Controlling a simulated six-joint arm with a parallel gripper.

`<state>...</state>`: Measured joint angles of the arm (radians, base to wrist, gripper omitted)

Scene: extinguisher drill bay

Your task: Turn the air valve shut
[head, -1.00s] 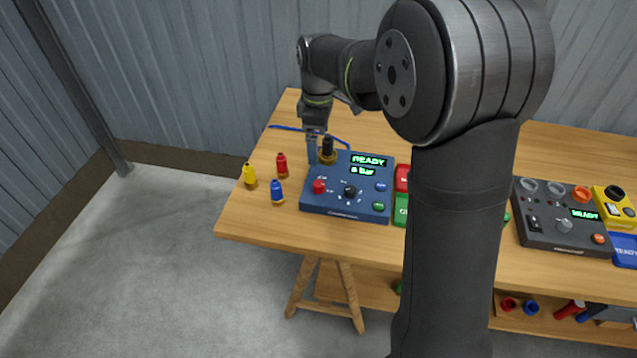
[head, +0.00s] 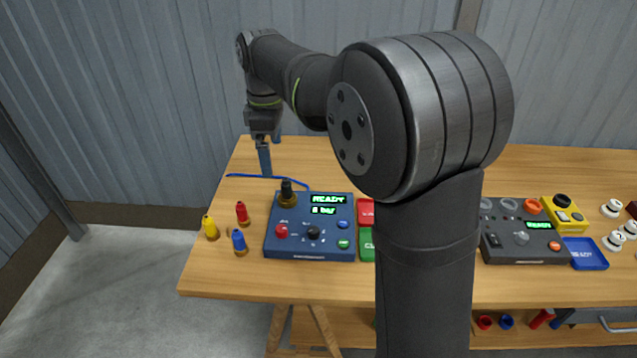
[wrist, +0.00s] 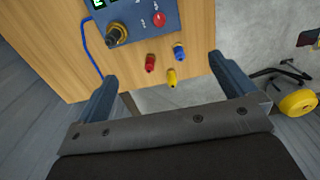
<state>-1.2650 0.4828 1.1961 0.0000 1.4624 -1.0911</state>
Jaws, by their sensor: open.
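The blue panel (head: 300,250) stands at the table's left end, with lit displays reading READY and a bar figure. At its back left corner is a black-topped knob on a brass base (head: 287,195); the wrist view shows it too (wrist: 117,33). A small black dial knob (head: 314,233) sits lower on the panel's face. I cannot tell for sure which one is the air valve. My gripper (head: 265,168) is open and empty, behind and left of the brass-based knob and apart from it. In the wrist view its fingers (wrist: 162,72) are spread wide.
A blue hose (head: 250,177) runs behind the panel. Red (head: 242,213), blue (head: 239,243) and yellow (head: 211,228) nozzle-like pieces stand left of the panel. Red (head: 366,212) and green (head: 367,246) plates lie to its right. A dark panel (head: 520,254) stands farther right.

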